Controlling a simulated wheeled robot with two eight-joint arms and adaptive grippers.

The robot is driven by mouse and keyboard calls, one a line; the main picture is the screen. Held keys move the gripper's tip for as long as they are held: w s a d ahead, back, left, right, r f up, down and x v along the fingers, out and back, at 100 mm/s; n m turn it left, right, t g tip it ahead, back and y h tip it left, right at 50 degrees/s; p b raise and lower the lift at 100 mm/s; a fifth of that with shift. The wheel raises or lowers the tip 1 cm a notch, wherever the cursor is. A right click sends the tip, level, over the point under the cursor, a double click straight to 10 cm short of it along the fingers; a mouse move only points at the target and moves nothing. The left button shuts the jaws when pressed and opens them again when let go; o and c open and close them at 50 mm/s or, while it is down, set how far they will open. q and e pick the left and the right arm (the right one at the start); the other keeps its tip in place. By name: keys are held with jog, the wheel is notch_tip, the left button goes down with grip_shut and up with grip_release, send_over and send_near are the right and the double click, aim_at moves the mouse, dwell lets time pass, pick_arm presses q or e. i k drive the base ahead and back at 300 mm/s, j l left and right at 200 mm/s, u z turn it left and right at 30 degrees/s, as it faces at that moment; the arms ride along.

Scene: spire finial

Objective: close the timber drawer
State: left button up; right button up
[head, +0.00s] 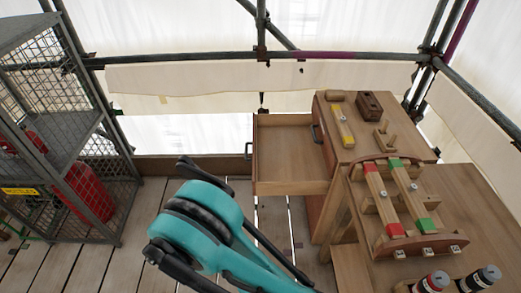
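The timber drawer (290,160) stands pulled out to the left from the wooden workbench cabinet (336,112). Its inside looks empty. A dark handle (248,150) is on its left end, the front panel. A teal and black link of my arm rises from the bottom of the picture, in front of the drawer and to its lower left. I cannot see it touching the drawer.
On the bench are a yellow-marked tool (343,128), a brown block (369,106) and a wooden rack with red and green bars (396,196). Two cans (433,282) stand at the lower right. A mesh cage shelf (62,110) is at left. Plank floor lies between.

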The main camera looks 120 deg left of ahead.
aim_at(287, 161)
jog(key=k+u, duration=0.9)
jog(key=k+j+u, duration=0.1)
jog(key=u, duration=2.25)
jog(key=i+l, duration=0.35)
jog(key=i, duration=0.2)
jog(key=i+l+u, duration=0.1)
jog(key=i+l, duration=0.25)
jog(key=i, duration=0.2)
